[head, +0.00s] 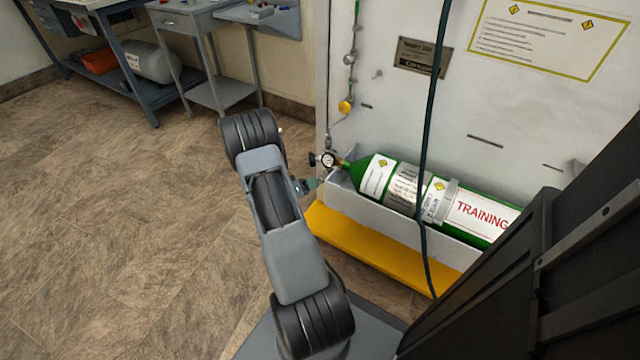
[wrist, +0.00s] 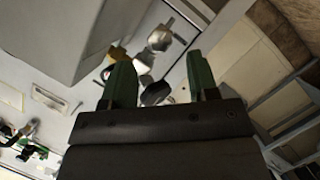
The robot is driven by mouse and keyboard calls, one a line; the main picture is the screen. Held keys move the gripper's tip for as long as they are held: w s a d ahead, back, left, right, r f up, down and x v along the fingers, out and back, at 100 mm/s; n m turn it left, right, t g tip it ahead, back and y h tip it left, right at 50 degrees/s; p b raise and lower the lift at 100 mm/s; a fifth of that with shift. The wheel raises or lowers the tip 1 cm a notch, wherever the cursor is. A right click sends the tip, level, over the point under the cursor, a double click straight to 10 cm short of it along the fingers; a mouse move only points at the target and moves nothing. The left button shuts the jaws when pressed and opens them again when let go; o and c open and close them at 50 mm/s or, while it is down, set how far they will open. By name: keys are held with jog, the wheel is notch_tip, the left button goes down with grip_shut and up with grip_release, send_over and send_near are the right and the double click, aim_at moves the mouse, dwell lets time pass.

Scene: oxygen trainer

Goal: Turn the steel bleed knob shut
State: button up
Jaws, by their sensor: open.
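A steel knob (head: 349,58) appears to sit on the thin line up the white panel in the head view; it is small there. In the wrist view a silvery rounded part (wrist: 159,38) shows beyond the fingertips; I cannot tell for sure that it is the bleed knob. A black knob (wrist: 155,93) lies in view between the fingers, apart from both. My gripper (wrist: 160,72) is open and empty, its green fingers spread. In the head view my gripper (head: 312,184) is mostly hidden behind my arm, just left of the cylinder's valve end.
A green cylinder (head: 369,178) lies in a grey cradle above a yellow ledge (head: 375,254). A gauge (head: 328,159) is at its neck, a yellow knob (head: 345,107) above. A dark hose (head: 424,150) hangs in front. Benches stand at back left; the floor at left is clear.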

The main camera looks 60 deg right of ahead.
aim_at(320, 180)
jog(key=shift+b+x, duration=0.8)
jog(key=shift+x, duration=2.15)
jog(key=c, duration=0.9)
jog(key=shift+r+m+t+p, duration=0.1)
jog(key=shift+m+t+p, duration=0.2)
jog(key=shift+m+p, duration=0.1)
jog(key=shift+m+t+y, duration=0.3)
jog(key=shift+m+t, duration=0.1)
jog(key=shift+m, duration=0.3)
jog(key=o, duration=0.9)
jog(key=p+v, duration=0.4)
jog(key=v, duration=0.9)
jog(key=shift+a+p, duration=0.3)
jog(key=shift+a, duration=0.1)
